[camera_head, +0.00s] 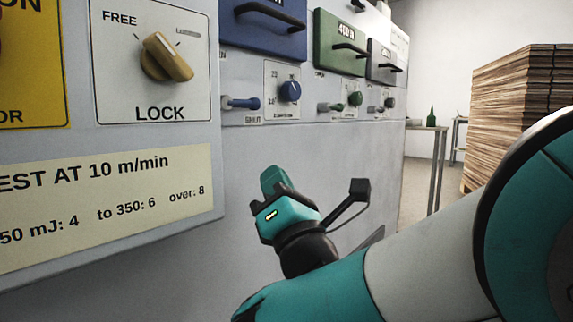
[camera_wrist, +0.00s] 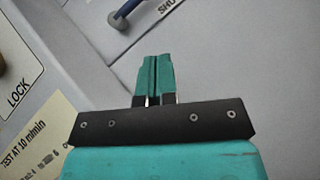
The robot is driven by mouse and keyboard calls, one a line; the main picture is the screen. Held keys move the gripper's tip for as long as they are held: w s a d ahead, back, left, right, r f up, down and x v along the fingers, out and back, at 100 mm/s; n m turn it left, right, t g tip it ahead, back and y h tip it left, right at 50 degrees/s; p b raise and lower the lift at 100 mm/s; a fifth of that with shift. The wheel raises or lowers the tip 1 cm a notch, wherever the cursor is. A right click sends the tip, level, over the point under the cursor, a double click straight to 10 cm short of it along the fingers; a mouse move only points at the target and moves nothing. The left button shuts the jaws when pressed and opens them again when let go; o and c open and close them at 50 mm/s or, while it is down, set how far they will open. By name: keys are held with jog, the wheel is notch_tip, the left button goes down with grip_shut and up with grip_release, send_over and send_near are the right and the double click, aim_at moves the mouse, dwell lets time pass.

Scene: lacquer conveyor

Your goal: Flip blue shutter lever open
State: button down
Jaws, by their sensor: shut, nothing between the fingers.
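The blue shutter lever (camera_head: 243,103) is a short rod with a blue knob, on a grey panel below the blue drawer front (camera_head: 262,30). It points to the right in the head view. In the wrist view its blue end (camera_wrist: 127,10) shows at the top edge, partly cut off. My gripper (camera_head: 272,178) is below the lever, in front of the bare grey wall, and apart from it. In the wrist view the two teal fingers (camera_wrist: 154,62) are closed together with nothing between them.
A blue dial (camera_head: 290,91) sits right of the lever. Green (camera_head: 340,42) and grey units with similar levers follow further right. A cabinet with a yellow LOCK knob (camera_head: 166,57) juts out at left. Stacked boards (camera_head: 515,105) stand at right.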

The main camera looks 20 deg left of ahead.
aim_at(238, 104)
jog(key=shift+s+a+f+n+g+y, duration=0.4)
jog(key=shift+s+n+y, duration=0.2)
jog(key=shift+n, duration=0.2)
jog(key=p+x, duration=0.5)
jog(key=p, duration=0.1)
jog(key=p+x, duration=0.5)
jog(key=shift+w+d+r+p, duration=0.1)
jog(key=shift+r+p, duration=0.25)
jog(key=shift+r, duration=0.05)
jog(key=shift+w+d+r+p, duration=0.1)
jog(key=shift+w+r+p, duration=0.25)
jog(key=shift+r, duration=0.15)
jog(key=shift+w+d+r+p, duration=0.1)
jog(key=shift+w+r+p, duration=0.15)
jog(key=shift+r, duration=0.2)
jog(key=shift+w+r+p, duration=0.3)
jog(key=shift+r+p, duration=0.1)
jog(key=shift+r, duration=0.1)
